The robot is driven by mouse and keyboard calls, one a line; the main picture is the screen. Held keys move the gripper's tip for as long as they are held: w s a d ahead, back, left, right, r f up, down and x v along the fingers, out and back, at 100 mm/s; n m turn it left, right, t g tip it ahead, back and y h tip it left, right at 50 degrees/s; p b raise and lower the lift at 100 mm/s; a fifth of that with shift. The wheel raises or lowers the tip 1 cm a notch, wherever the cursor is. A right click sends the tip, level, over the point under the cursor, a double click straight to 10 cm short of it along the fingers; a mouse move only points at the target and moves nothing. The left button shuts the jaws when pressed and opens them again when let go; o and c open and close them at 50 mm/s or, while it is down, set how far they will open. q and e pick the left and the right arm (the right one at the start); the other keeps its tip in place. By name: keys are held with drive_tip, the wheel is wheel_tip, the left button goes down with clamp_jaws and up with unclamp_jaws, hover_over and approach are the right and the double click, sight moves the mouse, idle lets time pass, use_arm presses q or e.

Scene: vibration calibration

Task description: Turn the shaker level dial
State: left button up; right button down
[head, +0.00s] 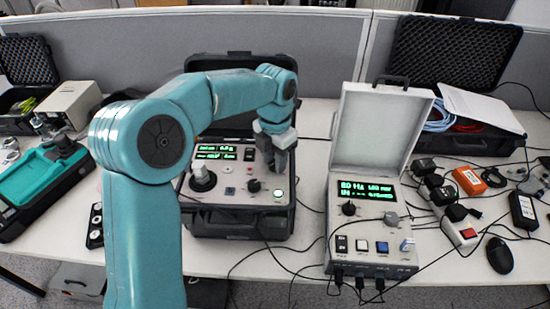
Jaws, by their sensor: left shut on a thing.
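The black-cased unit (238,217) stands open on the table, with a grey panel, lit green displays and a round black shaker head (203,179) at its left. A black dial (253,186) on this panel looks like the shaker level dial; its marks are too small to read. My left gripper (281,163) is above the panel's right side, pointing down, up and to the right of that dial and apart from it in the picture. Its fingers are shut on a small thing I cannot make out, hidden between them. My right gripper is not in view.
A white-lidded box (372,245) with a green display (367,191) and two knobs stands open to the right. Loose black cables cross the table between the units. Adapters, a power strip (462,228) and a mouse (500,255) crowd the right. A teal device (40,185) lies left.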

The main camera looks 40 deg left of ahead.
use_arm(q)
drive_tip(key=shift+r, duration=0.1)
drive_tip(key=o, duration=1.1)
drive_tip(key=shift+c, duration=0.2)
wheel_tip(320, 180, up, 16)
drive_tip(key=p, duration=0.3)
drive_tip(key=shift+r, duration=0.15)
